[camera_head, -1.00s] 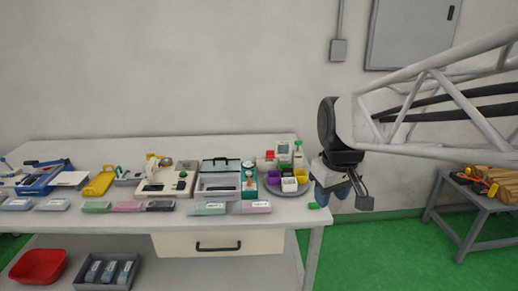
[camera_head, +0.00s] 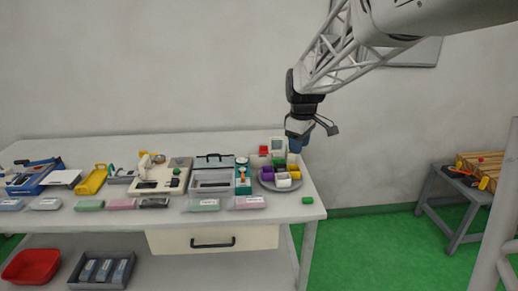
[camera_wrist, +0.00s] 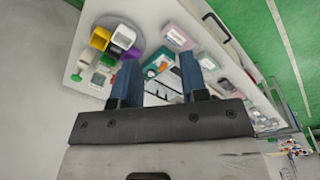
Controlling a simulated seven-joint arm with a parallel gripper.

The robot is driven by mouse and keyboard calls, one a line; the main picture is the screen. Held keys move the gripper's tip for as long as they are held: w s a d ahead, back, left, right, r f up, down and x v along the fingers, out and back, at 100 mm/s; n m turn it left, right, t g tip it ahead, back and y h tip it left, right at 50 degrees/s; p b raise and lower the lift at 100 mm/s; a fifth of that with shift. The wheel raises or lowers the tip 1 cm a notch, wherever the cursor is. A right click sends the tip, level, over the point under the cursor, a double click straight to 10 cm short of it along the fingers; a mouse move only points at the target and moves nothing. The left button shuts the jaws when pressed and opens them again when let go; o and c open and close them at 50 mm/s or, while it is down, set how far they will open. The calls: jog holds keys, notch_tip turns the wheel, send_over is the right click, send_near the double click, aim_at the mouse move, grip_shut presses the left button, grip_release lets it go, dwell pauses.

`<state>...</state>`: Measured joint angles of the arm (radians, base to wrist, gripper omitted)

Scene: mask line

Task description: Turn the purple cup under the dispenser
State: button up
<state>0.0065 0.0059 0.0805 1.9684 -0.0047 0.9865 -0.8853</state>
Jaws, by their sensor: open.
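The small purple cup (camera_head: 267,173) sits at the left of a round grey turntable (camera_head: 271,187) on the table's right end, among yellow and white cups. It also shows in the wrist view (camera_wrist: 116,50). Behind the turntable stand a pale upright unit (camera_head: 278,146) and a red-topped one (camera_head: 263,151). I cannot tell for certain which is the dispenser. My gripper (camera_head: 297,145) is above and behind the turntable's right side, pointing down, apart from the cups. In the wrist view its blue fingers (camera_wrist: 160,82) are spread, with nothing between them.
A teal device (camera_head: 243,178) and a grey lidded box (camera_head: 210,178) stand left of the turntable. A green button or block (camera_head: 307,200) lies at the table's front right corner. A side table (camera_head: 460,185) with wood stands farther right. Free floor lies between the tables.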

jog(key=w+f+n, duration=0.2)
jog(key=w+f, duration=0.1)
jog(key=w, duration=0.4)
jog(key=w+f+n, duration=0.2)
jog(key=w+f, duration=0.1)
jog(key=w, duration=0.4)
jog(key=n+g, duration=0.1)
jog(key=n, duration=0.3)
send_near(281, 171)
jog(key=shift+w+d+r, duration=0.1)
jog(key=shift+w+r, duration=0.45)
jog(key=shift+w, duration=0.3)
jog(key=shift+f, duration=0.2)
jog(key=shift+f, duration=3.75)
grip_shut()
